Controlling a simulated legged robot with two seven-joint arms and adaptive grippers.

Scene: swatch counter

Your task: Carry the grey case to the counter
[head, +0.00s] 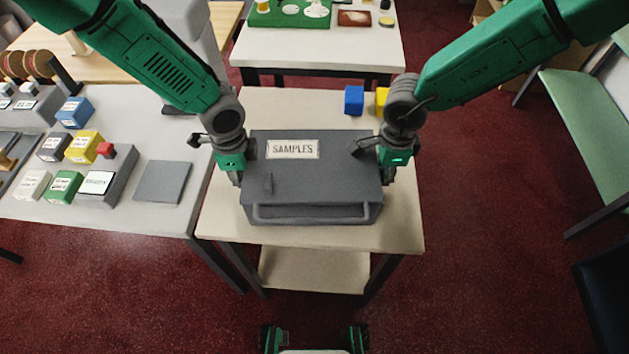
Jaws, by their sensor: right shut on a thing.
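The grey case (318,178), with a label reading SAMPLES on its lid and a handle along its near side, lies flat on a small pale wooden table (222,215). My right gripper (385,160) is at the right side of the case and shut on it; its fingertips are partly hidden. My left gripper (236,165) is at the left side of the case, close against it; its jaws are too unclear to tell. A light grey counter (140,222) with several small boxes stands to the left, close to the wooden table.
A flat grey square (163,182) lies on the counter's right part. Blue (354,100) and yellow (381,99) blocks sit behind the case. A white table (300,46) stands at the back, a green bench (590,120) at the right. Red floor lies open in front.

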